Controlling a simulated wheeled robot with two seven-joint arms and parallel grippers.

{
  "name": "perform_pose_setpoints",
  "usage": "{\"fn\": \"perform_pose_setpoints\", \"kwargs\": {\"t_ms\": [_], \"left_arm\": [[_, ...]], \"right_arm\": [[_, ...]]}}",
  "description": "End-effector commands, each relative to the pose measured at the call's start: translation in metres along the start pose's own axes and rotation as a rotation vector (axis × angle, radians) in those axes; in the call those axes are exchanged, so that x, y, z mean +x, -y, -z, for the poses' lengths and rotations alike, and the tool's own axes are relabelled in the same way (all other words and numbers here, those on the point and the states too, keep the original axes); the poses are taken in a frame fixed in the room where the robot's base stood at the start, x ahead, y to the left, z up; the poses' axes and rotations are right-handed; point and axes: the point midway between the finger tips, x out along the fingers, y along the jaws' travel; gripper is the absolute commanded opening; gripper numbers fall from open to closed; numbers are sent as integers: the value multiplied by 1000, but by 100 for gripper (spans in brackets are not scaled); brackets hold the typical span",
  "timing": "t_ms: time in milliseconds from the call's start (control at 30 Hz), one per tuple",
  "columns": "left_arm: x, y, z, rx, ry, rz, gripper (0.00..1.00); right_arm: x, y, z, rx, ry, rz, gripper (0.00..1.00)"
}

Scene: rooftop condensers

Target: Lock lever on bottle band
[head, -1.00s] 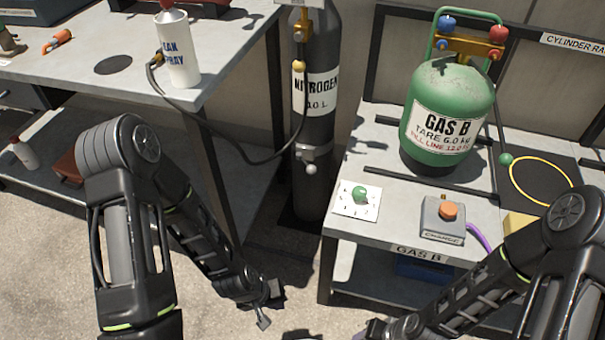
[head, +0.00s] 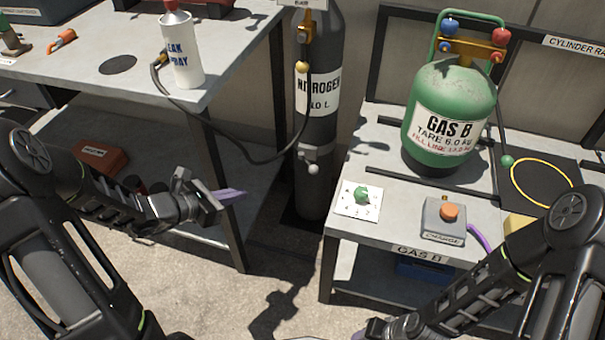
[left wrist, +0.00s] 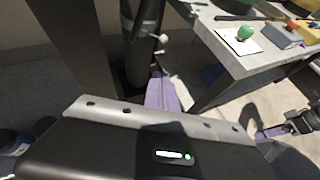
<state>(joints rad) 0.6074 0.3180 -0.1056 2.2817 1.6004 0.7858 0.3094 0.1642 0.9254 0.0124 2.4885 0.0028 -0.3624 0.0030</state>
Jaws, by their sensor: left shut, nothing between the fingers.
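The dark grey nitrogen bottle (head: 318,128) stands upright between the two benches. A metal band (head: 316,152) goes around its lower half, and a short lever with a pale round knob (head: 313,169) sits at the band's front. The lever knob also shows in the left wrist view (left wrist: 162,41). My left gripper (head: 238,194) is shut and empty, its purple fingers left of and below the band, clear of the lever. The fingers also show in the left wrist view (left wrist: 160,92). My right gripper (head: 362,336) is mostly cut off at the bottom edge.
A black hose (head: 225,150) hangs between the leak spray can (head: 182,55) and the bottle. The left bench (head: 120,90) is close beside my left arm. The right bench (head: 375,235) carries the green Gas B cylinder (head: 445,120) and a button box (head: 445,222).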

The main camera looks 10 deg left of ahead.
Motion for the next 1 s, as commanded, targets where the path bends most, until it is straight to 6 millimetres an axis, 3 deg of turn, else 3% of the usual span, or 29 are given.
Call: {"fn": "perform_pose_setpoints", "kwargs": {"t_ms": [100, 567, 767, 1000], "left_arm": [[0, 2, -8, -25, 35, 6, 0], [6, 3, -7, -27, 33, 10, 0], [28, 4, -6, -27, 32, 12, 0], [77, 5, -7, -25, 32, 13, 0]], "right_arm": [[0, 0, 0, 0, 0, 0, 36], [2, -1, 0, 1, -1, -1, 36], [10, -6, 2, 3, -6, -3, 36], [25, -14, 6, 9, -15, -7, 36]]}}
